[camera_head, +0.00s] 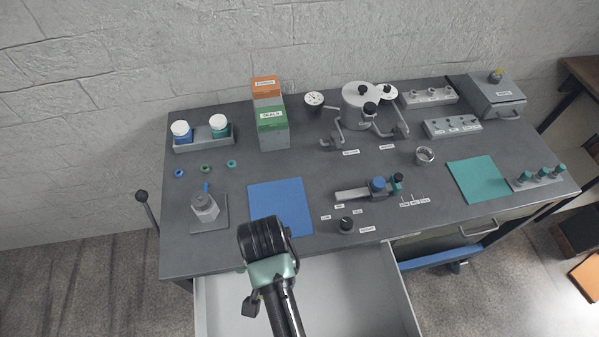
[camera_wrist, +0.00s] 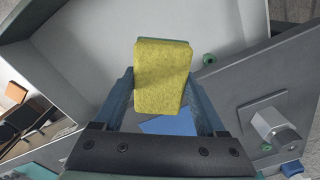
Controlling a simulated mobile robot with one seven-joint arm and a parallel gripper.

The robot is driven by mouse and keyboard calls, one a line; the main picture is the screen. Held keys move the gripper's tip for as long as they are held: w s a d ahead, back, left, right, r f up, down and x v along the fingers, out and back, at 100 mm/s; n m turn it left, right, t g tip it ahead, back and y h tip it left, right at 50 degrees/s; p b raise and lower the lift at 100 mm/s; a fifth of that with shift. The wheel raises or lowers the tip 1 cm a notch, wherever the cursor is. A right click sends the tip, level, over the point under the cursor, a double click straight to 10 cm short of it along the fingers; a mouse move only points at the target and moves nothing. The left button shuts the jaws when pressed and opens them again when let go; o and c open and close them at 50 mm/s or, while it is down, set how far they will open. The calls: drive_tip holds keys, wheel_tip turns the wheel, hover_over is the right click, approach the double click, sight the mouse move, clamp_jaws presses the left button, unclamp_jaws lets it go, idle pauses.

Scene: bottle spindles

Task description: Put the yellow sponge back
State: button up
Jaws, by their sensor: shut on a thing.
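The yellow sponge (camera_wrist: 162,80) has a green layer along one edge. In the wrist view it sits between the two fingers of my gripper (camera_wrist: 161,92), which is shut on it. An open, pale drawer (camera_wrist: 85,42) lies beyond the sponge in that view. The head view shows the same drawer (camera_head: 345,290) pulled out below the front of the workbench. My wrist stands over the drawer's left part and the bench's front edge there. The sponge and fingertips are hidden in the head view.
The grey workbench (camera_head: 300,185) carries a blue mat (camera_head: 281,205), a teal mat (camera_head: 478,178) and a grey block on a plate (camera_head: 205,208). A second drawer (camera_head: 452,236) is open a little to the right. The visible drawer floor looks clear.

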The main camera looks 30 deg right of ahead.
drive_tip(key=s+d+f+m, duration=0.1)
drive_tip(key=f+m, duration=0.2)
drive_tip(key=f, duration=0.2)
drive_tip(key=s+d+f+m+b, duration=0.1)
drive_tip(key=s+d+f+m, duration=0.1)
drive_tip(key=f+m, duration=0.2)
drive_tip(key=s+d+f+m+b, duration=0.1)
drive_tip(key=f+m, duration=0.3)
drive_tip(key=f, duration=0.4)
drive_tip(key=shift+s+d, duration=0.15)
drive_tip(key=shift+s, duration=0.5)
drive_tip(key=shift+f, duration=0.15)
drive_tip(key=o, duration=1.3)
drive_tip(key=shift+c, duration=0.2)
wheel_tip(320, 180, up, 12)
drive_tip(key=p, duration=0.1)
drive_tip(key=shift+r, duration=0.2)
